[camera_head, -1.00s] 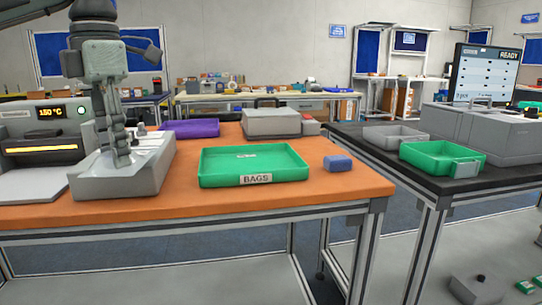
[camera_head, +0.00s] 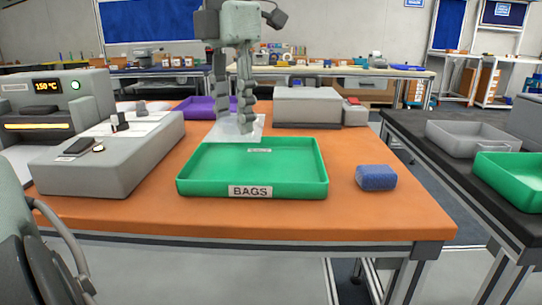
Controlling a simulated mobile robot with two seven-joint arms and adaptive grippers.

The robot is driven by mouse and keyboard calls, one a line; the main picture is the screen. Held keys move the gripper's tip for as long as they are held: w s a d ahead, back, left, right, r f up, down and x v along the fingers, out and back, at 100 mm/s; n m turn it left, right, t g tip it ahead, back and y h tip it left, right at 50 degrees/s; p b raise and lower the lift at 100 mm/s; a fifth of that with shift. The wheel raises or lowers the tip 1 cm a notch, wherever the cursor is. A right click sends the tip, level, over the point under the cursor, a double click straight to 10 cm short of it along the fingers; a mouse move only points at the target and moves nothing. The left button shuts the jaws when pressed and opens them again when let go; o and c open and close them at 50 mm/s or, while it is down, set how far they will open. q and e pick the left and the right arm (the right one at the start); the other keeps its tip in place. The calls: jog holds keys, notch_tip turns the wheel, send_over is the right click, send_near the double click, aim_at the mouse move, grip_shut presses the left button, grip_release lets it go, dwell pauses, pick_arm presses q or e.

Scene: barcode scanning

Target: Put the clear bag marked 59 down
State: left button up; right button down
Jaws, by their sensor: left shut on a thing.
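My left gripper (camera_head: 241,127) points down above the back left part of the green tray labelled BAGS (camera_head: 252,192). It is shut on a clear bag (camera_head: 221,131), which shows as a pale, see-through sheet over the tray's back left edge. The mark on the bag is too small to read. Whether the bag touches the tray I cannot tell. A small pale item with dark marks (camera_head: 259,150) lies inside the tray at the back. My right gripper is not in view.
A grey device (camera_head: 85,172) stands left of the tray, and a heater reading 150 °C (camera_head: 48,100) is behind it. A blue block (camera_head: 376,177) lies to the right. A grey box (camera_head: 307,106) and a purple tray (camera_head: 195,106) are behind. The orange table's front strip is clear.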

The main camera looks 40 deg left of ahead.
aim_at(271, 176)
pick_arm(q)
jog(key=w+d+f, duration=0.1)
jog(key=d, duration=0.1)
jog(key=w+d+f, duration=0.2)
jog(key=shift+w+d+f, duration=0.3)
jog(key=shift+d+f, duration=0.05)
notch_tip(271, 176, down, 3)
jog(key=shift+f, duration=0.45)
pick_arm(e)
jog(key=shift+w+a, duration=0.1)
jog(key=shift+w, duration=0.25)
pick_arm(q)
jog(key=shift+f, duration=0.1)
jog(key=o, duration=1.2)
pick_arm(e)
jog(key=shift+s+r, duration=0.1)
